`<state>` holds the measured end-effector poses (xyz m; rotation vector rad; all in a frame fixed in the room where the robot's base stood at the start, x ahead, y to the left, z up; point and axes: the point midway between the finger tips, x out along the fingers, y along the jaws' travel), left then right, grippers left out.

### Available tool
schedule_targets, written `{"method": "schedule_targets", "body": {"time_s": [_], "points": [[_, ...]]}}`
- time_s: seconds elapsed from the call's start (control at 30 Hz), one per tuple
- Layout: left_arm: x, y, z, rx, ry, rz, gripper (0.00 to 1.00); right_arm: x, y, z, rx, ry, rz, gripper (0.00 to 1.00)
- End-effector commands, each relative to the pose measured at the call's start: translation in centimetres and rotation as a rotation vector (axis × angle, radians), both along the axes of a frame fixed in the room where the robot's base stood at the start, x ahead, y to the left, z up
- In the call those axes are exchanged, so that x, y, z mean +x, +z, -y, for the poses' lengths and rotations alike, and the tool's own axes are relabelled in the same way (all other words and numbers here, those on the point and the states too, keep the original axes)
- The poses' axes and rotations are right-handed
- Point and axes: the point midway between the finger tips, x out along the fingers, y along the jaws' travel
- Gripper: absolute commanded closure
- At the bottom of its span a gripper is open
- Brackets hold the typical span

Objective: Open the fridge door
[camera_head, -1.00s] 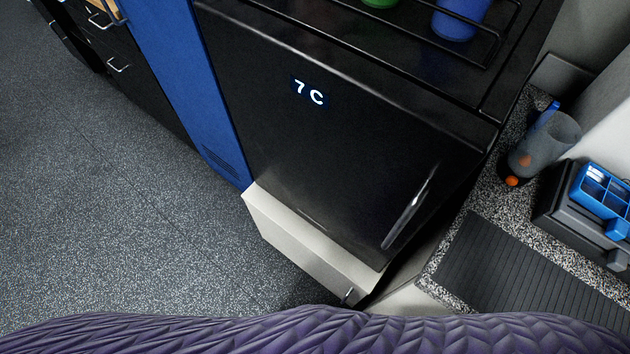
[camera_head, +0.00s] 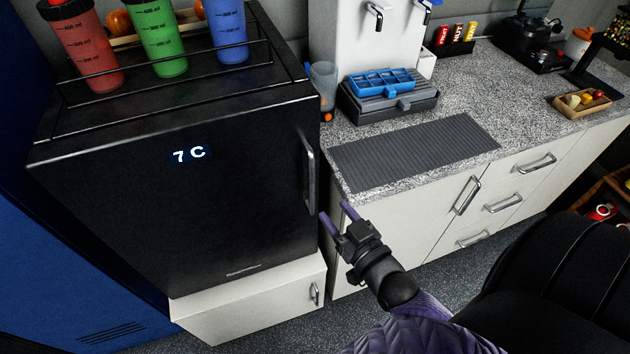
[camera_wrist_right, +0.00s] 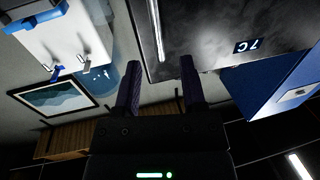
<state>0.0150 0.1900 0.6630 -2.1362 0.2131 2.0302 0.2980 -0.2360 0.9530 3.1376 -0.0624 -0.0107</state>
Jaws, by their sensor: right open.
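The black fridge (camera_head: 180,215) stands at the left in the head view, with its door shut and "7 C" lit on the front. Its upright metal handle (camera_head: 309,172) is at the door's right edge. My right gripper (camera_head: 335,212) is open and empty, just right of and a little below the handle, apart from it. In the right wrist view, the two purple fingers of the right gripper (camera_wrist_right: 160,85) point toward the fridge door (camera_wrist_right: 210,35), and the handle (camera_wrist_right: 157,30) shows ahead of them. My left gripper is not in view.
Red, green and blue bottles (camera_head: 158,38) stand in a rail on top of the fridge. A white drawer (camera_head: 250,310) is below it. To the right, a speckled counter (camera_head: 520,90) holds a ribbed mat (camera_head: 415,152) and a blue-topped tray (camera_head: 385,85). A black padded object (camera_head: 560,290) is at lower right.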

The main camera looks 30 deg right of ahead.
Motion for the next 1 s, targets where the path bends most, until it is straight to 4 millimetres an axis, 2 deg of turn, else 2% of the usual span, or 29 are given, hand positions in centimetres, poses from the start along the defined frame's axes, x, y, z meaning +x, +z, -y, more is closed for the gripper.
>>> {"method": "schedule_targets", "body": {"time_s": [0.07,0.3,0.43,0.6,0.83,0.87,1.0], "points": [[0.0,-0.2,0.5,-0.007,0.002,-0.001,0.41,0.8,0.4,0.1,-0.001,0.0,0.018,0.47],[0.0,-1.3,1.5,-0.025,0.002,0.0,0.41,6.4,0.2,0.3,-0.001,-0.001,0.016,0.47],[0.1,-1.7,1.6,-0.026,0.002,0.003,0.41,8.6,0.2,0.4,-0.001,0.0,0.013,0.47],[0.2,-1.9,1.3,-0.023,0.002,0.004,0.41,9.8,0.2,0.4,0.0,0.0,0.01,0.47],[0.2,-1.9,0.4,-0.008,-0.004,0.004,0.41,9.9,0.3,0.4,0.0,0.0,0.009,0.47],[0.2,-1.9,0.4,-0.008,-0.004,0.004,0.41,9.9,0.3,0.4,0.0,0.0,0.009,0.52],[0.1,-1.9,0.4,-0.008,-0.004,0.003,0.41,9.9,0.3,0.4,0.0,0.0,0.009,0.81]]}}
